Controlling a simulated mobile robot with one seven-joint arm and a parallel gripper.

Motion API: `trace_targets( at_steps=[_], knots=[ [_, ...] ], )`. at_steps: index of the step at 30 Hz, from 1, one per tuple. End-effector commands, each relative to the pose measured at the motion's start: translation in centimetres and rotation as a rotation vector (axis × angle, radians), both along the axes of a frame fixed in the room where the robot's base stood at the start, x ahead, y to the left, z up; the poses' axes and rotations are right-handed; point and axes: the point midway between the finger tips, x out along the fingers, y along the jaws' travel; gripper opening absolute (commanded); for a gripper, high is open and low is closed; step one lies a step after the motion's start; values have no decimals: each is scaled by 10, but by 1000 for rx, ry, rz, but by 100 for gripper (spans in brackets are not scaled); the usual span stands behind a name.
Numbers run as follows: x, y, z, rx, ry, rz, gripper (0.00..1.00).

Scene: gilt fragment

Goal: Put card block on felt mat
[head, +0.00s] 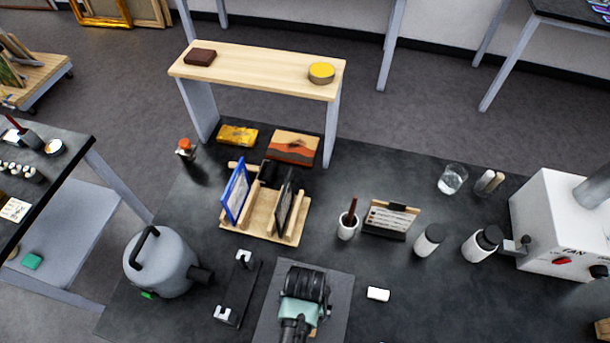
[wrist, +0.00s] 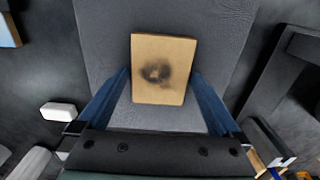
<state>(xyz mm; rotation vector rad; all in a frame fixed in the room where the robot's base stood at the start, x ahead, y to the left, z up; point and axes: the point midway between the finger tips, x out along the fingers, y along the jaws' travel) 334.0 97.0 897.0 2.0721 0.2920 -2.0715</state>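The card block (wrist: 160,85) is a flat tan piece with a dark smudge on its face. In the wrist view it lies between the two blue fingers of my gripper (wrist: 161,72), which meet its left and right edges. The felt mat (wrist: 225,25) is the grey sheet behind the block; it also shows in the head view (head: 271,310). In the head view my gripper (head: 306,312) is over the mat and hides most of the block. The gap between block and mat is hard to judge.
A white eraser-like block (head: 378,294) lies right of the mat. A black stand (head: 238,290) and a grey canister (head: 160,265) are to the left. A wooden rack (head: 262,228) and a white cup (head: 347,228) stand behind. Clear tabletop lies to the front right.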

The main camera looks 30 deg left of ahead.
Motion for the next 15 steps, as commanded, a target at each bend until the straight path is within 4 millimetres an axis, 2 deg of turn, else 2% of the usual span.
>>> trace_targets(
  at_steps=[7,15],
  knots=[
    [1,0,16,1,-3,0,100],
    [1,0,67,1,-5,0,100]
  ],
)
